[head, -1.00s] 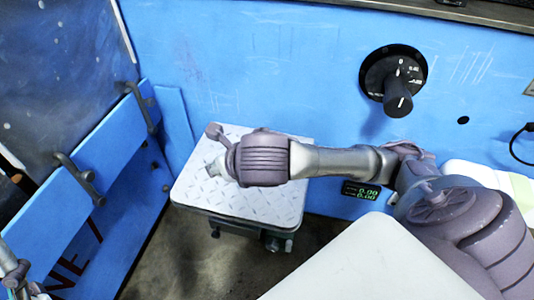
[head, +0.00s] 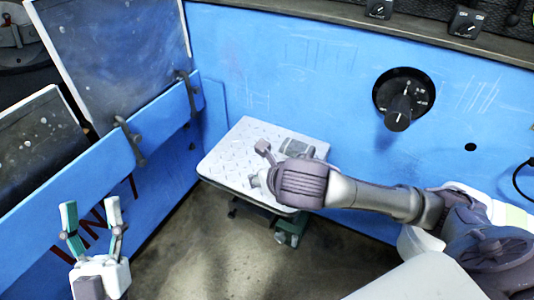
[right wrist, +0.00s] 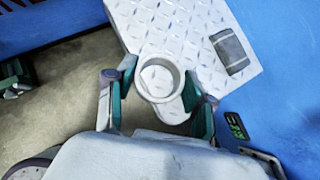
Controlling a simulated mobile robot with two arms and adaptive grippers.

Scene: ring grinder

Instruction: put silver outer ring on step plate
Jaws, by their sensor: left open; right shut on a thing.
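The step plate (head: 235,160) is a pale diamond-tread platform against the blue wall; it also shows in the right wrist view (right wrist: 150,25). In the right wrist view, the silver outer ring (right wrist: 160,99) is between the teal fingers of my right gripper (right wrist: 160,108), which is shut on it. Plate tread shows through the ring's opening, near the plate's edge. I cannot tell whether the ring touches the plate. In the head view my right wrist covers part of the plate, and the ring is hidden. My left gripper (head: 91,210) is open and empty at lower left, away from the plate.
A dark grey block (right wrist: 229,50) lies on the plate near the wall and shows beside my right wrist (head: 295,148). A black knob (head: 402,103) sticks out of the wall. Bare floor (head: 210,245) lies in front.

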